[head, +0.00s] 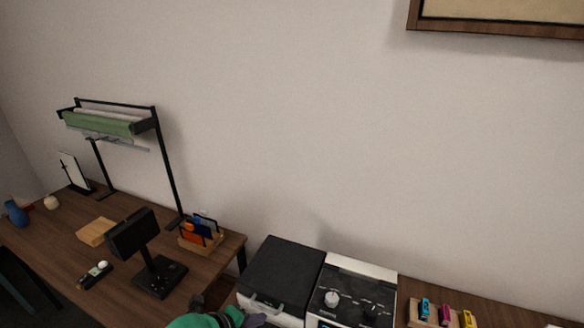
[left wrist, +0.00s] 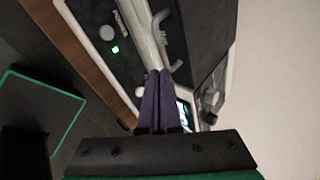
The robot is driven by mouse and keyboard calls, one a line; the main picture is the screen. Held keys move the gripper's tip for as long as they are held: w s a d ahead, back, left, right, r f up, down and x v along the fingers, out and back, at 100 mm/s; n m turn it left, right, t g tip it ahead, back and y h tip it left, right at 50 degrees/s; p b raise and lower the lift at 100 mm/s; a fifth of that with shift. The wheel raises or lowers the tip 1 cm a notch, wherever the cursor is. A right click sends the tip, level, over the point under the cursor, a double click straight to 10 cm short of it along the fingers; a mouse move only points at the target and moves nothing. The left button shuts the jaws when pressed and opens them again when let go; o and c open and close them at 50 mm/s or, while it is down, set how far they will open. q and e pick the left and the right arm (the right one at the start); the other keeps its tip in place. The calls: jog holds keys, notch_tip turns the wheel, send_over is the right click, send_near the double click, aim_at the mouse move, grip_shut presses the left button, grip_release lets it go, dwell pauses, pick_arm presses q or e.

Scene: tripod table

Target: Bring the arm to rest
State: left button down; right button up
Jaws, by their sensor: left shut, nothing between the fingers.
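My left gripper (left wrist: 158,73) shows in the left wrist view with its two purple fingers together and nothing between them. The fingers are in front of a black-and-white machine with knobs (head: 347,298). Whether they touch it, I cannot tell. My right gripper is not in view.
A dark-lidded box (head: 281,270) stands left of the machine. A wooden table (head: 200,268) at the left holds a black stand (head: 160,276), an organizer (head: 201,236) and a tall rack (head: 167,165). Small coloured items (head: 446,314) lie at the lower right.

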pick_arm(q)
jog(key=s+a+f+n+g+y, duration=0.25)
jog(key=s+a+n, duration=0.45)
jog(key=n, duration=0.5)
jog(key=s+a+f+n+g+y, duration=0.1)
jog(key=s+a+n+y, duration=0.2)
jog(key=s+a+n, duration=0.65)
notch_tip(320, 180, down, 24)
jog(key=d+n+g+b, duration=0.1)
jog(key=d+n+b, duration=0.1)
jog(key=b, duration=0.1)
jog(key=s+a+f+g+b, duration=0.1)
jog(key=s+a+f, duration=0.1)
jog(key=s+f, duration=1.4)
jog(key=shift+a+f, duration=0.3)
jog(key=shift+s+g, duration=0.1)
jog(key=shift+g, duration=0.15)
